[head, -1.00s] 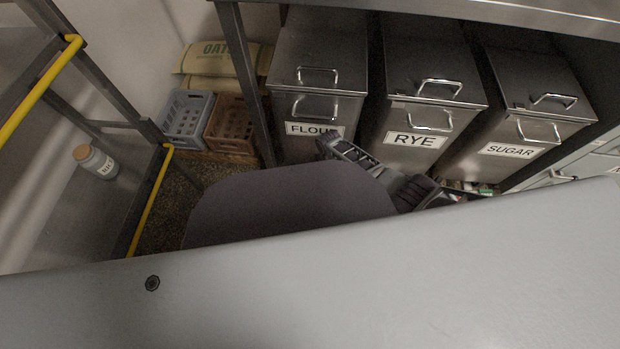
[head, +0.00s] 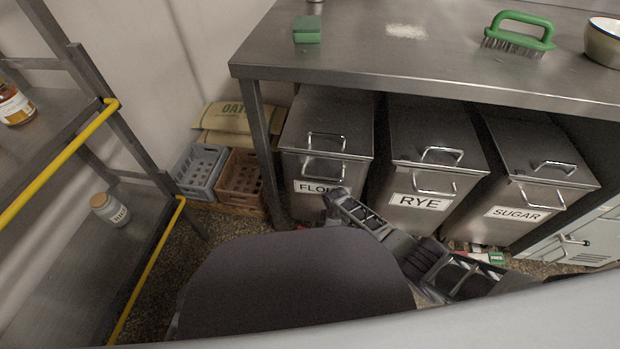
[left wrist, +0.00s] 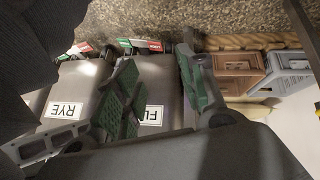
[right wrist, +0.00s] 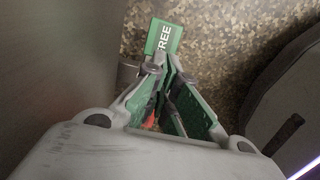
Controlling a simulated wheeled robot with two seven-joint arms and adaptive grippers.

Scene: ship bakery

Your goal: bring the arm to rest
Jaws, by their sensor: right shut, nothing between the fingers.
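My left gripper (left wrist: 158,95) is open and empty in the left wrist view, its green-padded fingers spread above the bins. My right gripper (right wrist: 165,75) is shut and empty in the right wrist view, pointing down towards the floor. A green pack marked FREE (right wrist: 162,37) lies just beyond its fingertips; I cannot tell whether they touch. In the head view, dark arm and finger parts of mine show in front of the flour bin (head: 325,120) and the rye bin (head: 432,135). Which arm each part belongs to is hard to tell there.
A steel counter (head: 380,62) stands over the bins, holding a green brush (head: 520,32), a green sponge (head: 306,30) and a bowl (head: 603,42). The sugar bin (head: 540,155) is at right. Crates (head: 240,176) and a yellow-railed rack (head: 60,150) stand at left.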

